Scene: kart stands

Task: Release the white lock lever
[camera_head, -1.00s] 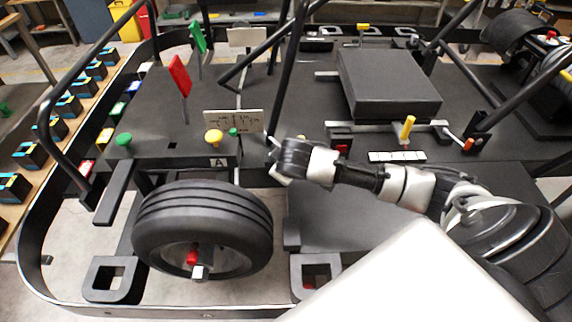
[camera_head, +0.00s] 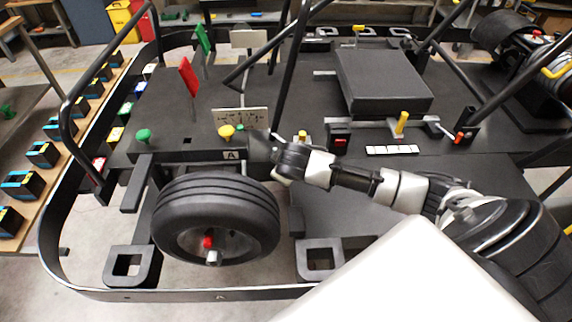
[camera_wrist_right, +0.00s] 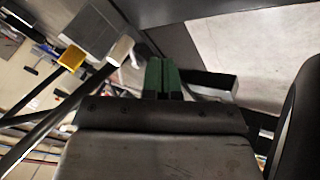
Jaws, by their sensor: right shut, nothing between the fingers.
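I cannot pick out the white lock lever for certain. In the right wrist view a small off-white block (camera_wrist_right: 121,49) on the end of a bar lies just left of my right gripper (camera_wrist_right: 163,62); it may be the lever. The gripper's green fingers are pressed together and empty, and appear beside this block; contact cannot be judged. In the head view my right gripper (camera_head: 260,147) is at the kart's edge, just right of the "A" label (camera_head: 232,155) and above the wheel. Its fingertips are hard to make out there. My left gripper is not in view.
The black-tyred wheel (camera_head: 215,200) is below the gripper. A yellow knob (camera_head: 226,131) and white card (camera_head: 240,117) are close by on the deck. A yellow-topped post (camera_head: 302,136) stands behind my arm. Black frame tubes (camera_head: 292,70) rise behind.

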